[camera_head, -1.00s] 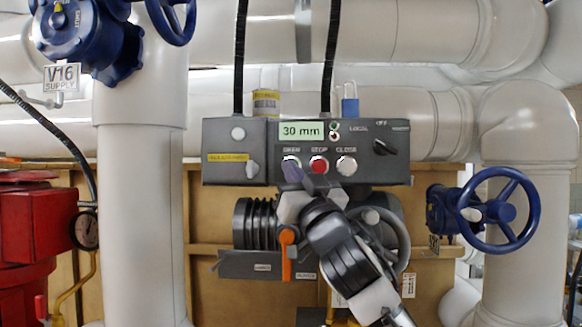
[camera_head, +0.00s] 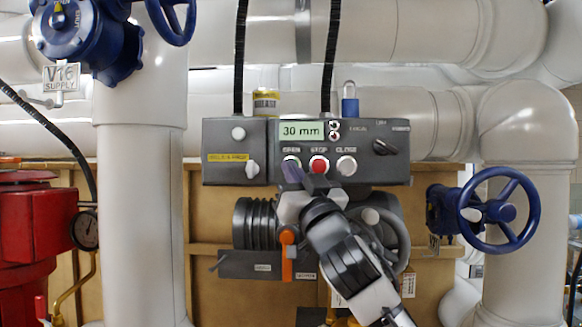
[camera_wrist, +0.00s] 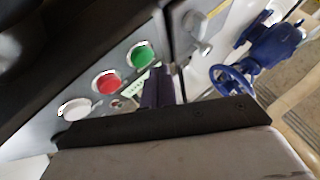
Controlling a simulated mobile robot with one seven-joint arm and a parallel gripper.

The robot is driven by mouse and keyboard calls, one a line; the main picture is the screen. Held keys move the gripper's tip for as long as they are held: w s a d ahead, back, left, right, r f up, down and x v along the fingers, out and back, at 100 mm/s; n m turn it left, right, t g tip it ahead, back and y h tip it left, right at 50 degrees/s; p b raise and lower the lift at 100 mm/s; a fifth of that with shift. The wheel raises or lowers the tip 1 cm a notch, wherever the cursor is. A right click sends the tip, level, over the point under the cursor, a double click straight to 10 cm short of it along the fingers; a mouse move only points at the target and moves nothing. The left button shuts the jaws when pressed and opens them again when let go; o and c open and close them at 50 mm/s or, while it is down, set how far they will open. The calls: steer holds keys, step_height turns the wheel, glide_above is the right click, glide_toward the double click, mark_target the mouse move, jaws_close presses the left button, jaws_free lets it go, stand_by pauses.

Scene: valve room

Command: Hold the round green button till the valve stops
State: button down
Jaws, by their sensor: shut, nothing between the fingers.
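The grey valve control box (camera_head: 230,170) is near the middle of the head view, with a display (camera_head: 301,131) reading 30 mm. Below the display are three buttons, labelled open, stop and close. The round green button (camera_wrist: 142,55) shows clearly in the wrist view; in the head view it is mostly hidden behind my gripper (camera_head: 292,174). My gripper is shut and empty, its dark fingertips (camera_wrist: 159,82) right by the green button. I cannot tell whether they touch it. The red stop button (camera_head: 319,166) is just right of them, the white close button (camera_head: 346,166) further right.
A dark selector knob (camera_head: 385,147) is at the box's right. An orange lever (camera_head: 287,254) hangs below the box. A blue handwheel (camera_head: 501,210) stands at the right, a red unit (camera_head: 30,230) with a gauge (camera_head: 86,230) at the left. White pipes run all round.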

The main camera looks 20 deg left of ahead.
steer(key=shift+w, duration=0.1)
steer(key=shift+w+a, duration=0.1)
steer(key=shift+w, duration=0.25)
steer(key=shift+w+a+p, duration=0.1)
steer(key=shift+w+p, duration=0.3)
steer(key=shift+p, duration=0.05)
stand_by(2.2)
steer(key=shift+s, duration=0.1)
stand_by(1.7)
steer(key=shift+s+d, duration=0.2)
steer(key=shift+s, duration=0.55)
steer(key=shift+s+d+b, duration=0.25)
steer(key=shift+s+b, duration=0.05)
steer(key=shift+s, duration=0.5)
steer(key=shift+s+d+b, duration=0.2)
steer(key=shift+s+b, duration=0.05)
steer(key=shift+s, duration=0.55)
steer(key=shift+s+d+b, duration=0.25)
steer(key=shift+s+b, duration=0.05)
steer(key=shift+s, duration=0.5)
